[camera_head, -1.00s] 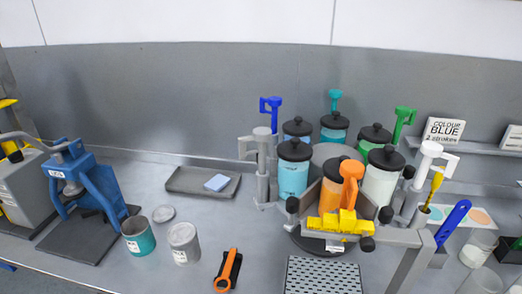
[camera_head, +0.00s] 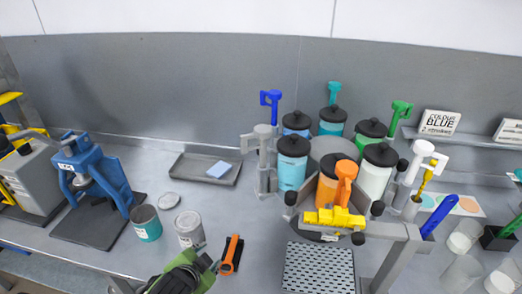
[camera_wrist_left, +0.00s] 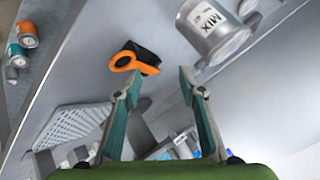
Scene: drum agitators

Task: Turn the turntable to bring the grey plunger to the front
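The turntable carries several black-lidded canisters in a ring, with coloured plungers standing at them; its round middle (camera_head: 325,149) shows between the canisters. The grey plunger (camera_head: 262,152) stands at the left side of the ring. A white plunger (camera_head: 418,158) stands at the right. The orange plunger (camera_head: 344,180) is at the front, above the yellow block (camera_head: 335,217). Blue (camera_head: 271,102), teal (camera_head: 334,93) and green (camera_head: 399,114) plungers are at the back. My left gripper (camera_wrist_left: 158,78) is open and empty, low in the head view (camera_head: 205,268), apart from the turntable. My right gripper is not in view.
An orange-handled tool (camera_head: 231,254) lies near my left gripper. A grey can (camera_head: 189,229) and a teal can (camera_head: 146,223) stand left of it. A perforated plate (camera_head: 318,268) lies before the turntable. A tray (camera_head: 187,167) is behind; a blue press (camera_head: 92,175) is at left.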

